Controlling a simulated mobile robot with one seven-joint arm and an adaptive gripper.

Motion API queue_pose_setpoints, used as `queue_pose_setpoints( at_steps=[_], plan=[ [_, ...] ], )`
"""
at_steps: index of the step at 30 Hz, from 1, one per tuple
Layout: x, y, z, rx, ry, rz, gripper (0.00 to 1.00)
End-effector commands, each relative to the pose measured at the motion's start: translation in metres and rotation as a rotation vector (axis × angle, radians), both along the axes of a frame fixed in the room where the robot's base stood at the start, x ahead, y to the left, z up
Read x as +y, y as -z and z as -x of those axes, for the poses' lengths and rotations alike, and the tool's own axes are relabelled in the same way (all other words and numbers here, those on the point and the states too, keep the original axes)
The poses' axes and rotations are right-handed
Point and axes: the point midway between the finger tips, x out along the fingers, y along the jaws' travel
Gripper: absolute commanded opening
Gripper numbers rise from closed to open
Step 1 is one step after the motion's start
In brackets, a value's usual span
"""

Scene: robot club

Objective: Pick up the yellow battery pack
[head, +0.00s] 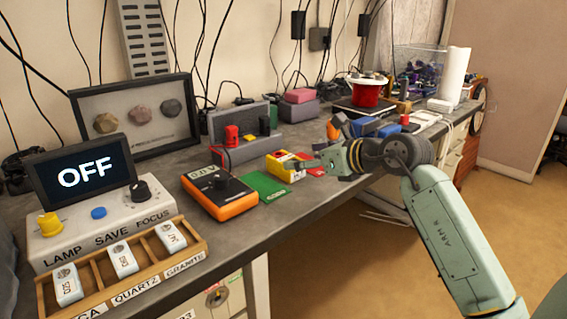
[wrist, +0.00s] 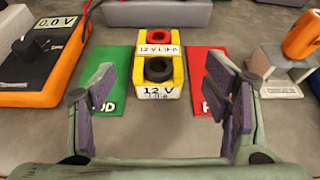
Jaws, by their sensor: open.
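The yellow battery pack (wrist: 158,93) stands on the grey bench in the wrist view, between a green mat and a red mat. It has a red and a black ring-shaped terminal on top and "12 V" labels. In the head view the yellow battery pack (head: 284,166) stands mid-bench, just left of my gripper. My gripper (wrist: 165,101) is open, with its two purple-padded fingers apart on either side of the pack in the picture and nothing held. In the head view my gripper (head: 318,160) is low over the bench at the pack's right; its fingertips are partly hidden.
The green mat (wrist: 117,78) and red mat (wrist: 205,70) lie beside the pack. An orange meter reading 0.0 V (head: 221,195) is to the left. A grey stand (wrist: 282,75) with an orange item is to the right. A grey unit with red knobs (head: 240,135) is behind.

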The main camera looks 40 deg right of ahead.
Motion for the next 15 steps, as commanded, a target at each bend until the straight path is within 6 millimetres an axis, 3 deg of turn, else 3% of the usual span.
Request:
queue_pose_setpoints(
  at_steps=[15],
  plan=[
    [0.007, 0.022, -0.059, 0.0, -0.002, -0.002, 0.7]
  ],
)
